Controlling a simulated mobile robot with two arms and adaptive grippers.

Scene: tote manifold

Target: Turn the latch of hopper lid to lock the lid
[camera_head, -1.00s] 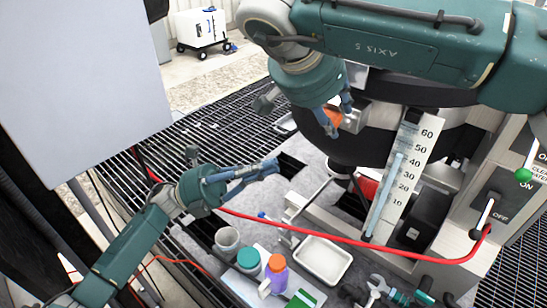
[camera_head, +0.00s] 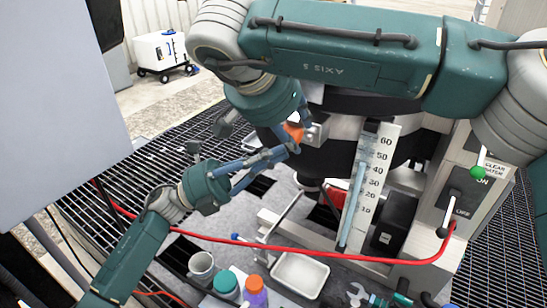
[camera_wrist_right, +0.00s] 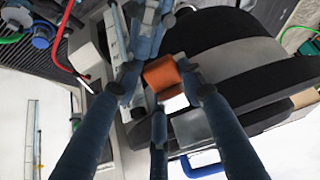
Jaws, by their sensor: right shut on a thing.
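The black hopper (camera_head: 338,152) stands behind my right arm, which hides much of its top and lid. The orange latch handle (camera_head: 294,131) is on the hopper's left side, beside a metal bracket (camera_head: 314,131). My right gripper (camera_head: 292,137) is shut on the orange latch handle from above. In the right wrist view the orange handle (camera_wrist_right: 163,74) lies between the fingers, against the dark round hopper (camera_wrist_right: 225,55). My left gripper (camera_head: 283,153) reaches in from the left, its fingertips close to the latch and the right fingers. Contact and its opening are unclear.
A red hose (camera_head: 330,253) crosses in front of the hopper. A scale (camera_head: 372,180) and a switch panel (camera_head: 457,195) stand to the right. Below are a white tray (camera_head: 300,274), a cup (camera_head: 201,266) and capped bottles (camera_head: 254,288). Grating lies at left.

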